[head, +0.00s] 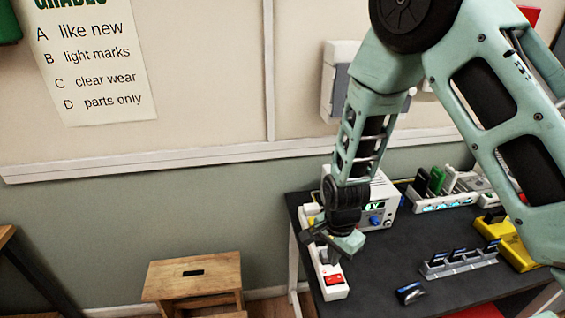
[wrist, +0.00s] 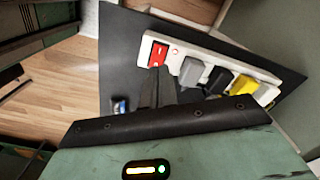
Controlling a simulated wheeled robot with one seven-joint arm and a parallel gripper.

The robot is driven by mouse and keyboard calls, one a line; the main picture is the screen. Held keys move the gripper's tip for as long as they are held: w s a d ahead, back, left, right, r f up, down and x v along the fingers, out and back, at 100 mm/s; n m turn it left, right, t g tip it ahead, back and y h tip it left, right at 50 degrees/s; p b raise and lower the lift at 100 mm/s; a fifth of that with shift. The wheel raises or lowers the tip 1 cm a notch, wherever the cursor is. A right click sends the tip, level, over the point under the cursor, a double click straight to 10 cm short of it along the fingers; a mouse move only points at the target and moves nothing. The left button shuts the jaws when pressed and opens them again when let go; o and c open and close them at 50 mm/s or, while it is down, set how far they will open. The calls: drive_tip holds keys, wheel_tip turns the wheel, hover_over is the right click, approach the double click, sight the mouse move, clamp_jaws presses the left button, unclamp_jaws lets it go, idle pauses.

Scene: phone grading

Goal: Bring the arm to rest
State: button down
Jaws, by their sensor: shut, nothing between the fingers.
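My gripper (head: 322,240) hangs at the end of my pale green arm, over the left edge of the dark table (head: 395,275) in the head view. In the wrist view its fingers (wrist: 157,86) are together, with nothing between them. They point at a white power strip (wrist: 180,44) with a red switch (wrist: 157,54) and grey, black and yellow plugs. The power strip (head: 331,268) also shows below the gripper in the head view. I cannot tell whether the fingertips touch the strip.
A dark phone (head: 410,293) lies near the table's front. A grey rack (head: 458,262) with several upright items, yellow holders (head: 510,240) and a white power supply box (head: 378,205) stand on the table. A wooden stool (head: 195,278) stands to the left, with clear floor between.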

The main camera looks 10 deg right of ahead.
drive_tip(key=s+a+r+n+b, duration=0.2)
drive_tip(key=s+a+r+n, duration=0.1)
drive_tip(key=s+r+n, duration=0.6)
drive_tip(key=s+a+r+n+b, duration=0.1)
drive_tip(key=s+a+r+n, duration=0.2)
drive_tip(key=s+r+n, duration=0.6)
drive_tip(key=shift+s+a+r+n+y+b, duration=0.15)
drive_tip(key=shift+s+r+n+y+b, duration=0.2)
drive_tip(key=shift+s+n, duration=0.65)
